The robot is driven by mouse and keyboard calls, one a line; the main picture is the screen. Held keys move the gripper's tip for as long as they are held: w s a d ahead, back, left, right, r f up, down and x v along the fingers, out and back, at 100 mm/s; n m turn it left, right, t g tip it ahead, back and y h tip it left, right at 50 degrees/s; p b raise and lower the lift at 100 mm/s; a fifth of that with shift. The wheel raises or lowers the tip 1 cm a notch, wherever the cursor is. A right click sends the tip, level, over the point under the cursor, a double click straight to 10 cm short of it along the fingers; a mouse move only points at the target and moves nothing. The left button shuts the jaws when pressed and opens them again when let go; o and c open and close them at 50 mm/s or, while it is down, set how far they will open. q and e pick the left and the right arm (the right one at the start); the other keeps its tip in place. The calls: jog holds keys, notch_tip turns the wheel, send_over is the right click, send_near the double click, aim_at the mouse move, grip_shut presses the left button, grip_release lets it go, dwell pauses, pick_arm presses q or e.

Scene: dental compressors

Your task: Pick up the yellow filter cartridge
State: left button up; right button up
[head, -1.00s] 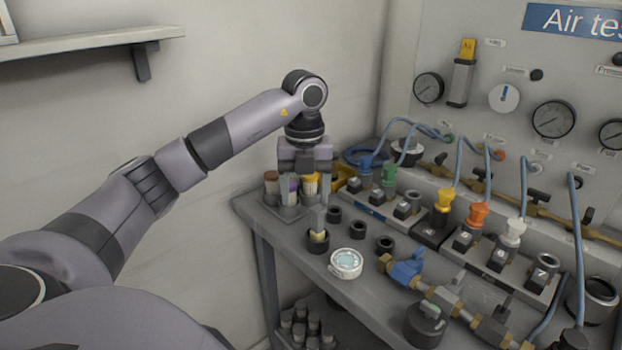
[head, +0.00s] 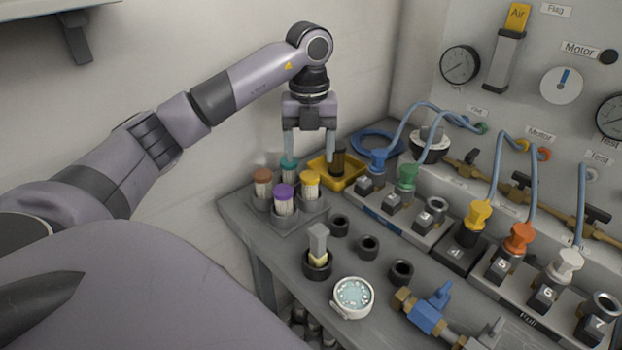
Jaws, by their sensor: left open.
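The yellow filter cartridge (head: 309,184) has a yellow cap and a pale ribbed body. It stands upright in the right part of a grey rack (head: 292,220) at the left end of the bench. Beside it stand a purple-capped (head: 283,197), a brown-capped (head: 262,183) and a teal-capped cartridge (head: 289,166). My left gripper (head: 310,152) points down above the rack's back side, with its fingers apart and nothing between them. One finger overlaps the teal cap in the picture; I cannot tell whether they touch. My right gripper is not in view.
A yellow tray (head: 323,165) with a dark cylinder (head: 338,161) lies behind the rack. Black rings (head: 368,246), a round white gauge (head: 353,295) and a blue valve (head: 430,312) lie on the bench. Hoses (head: 402,127) rise from coloured connectors at right.

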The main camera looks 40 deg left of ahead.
aim_at(310, 176)
pick_arm(q)
jog(key=shift+w+a+f, duration=0.1)
jog(key=shift+f, duration=0.3)
jog(key=shift+s+d+f, duration=0.15)
jog(key=shift+f, duration=1.45)
jog(key=shift+s+d+f, duration=0.15)
jog(key=shift+f, duration=1.4)
jog(key=c, duration=1.1)
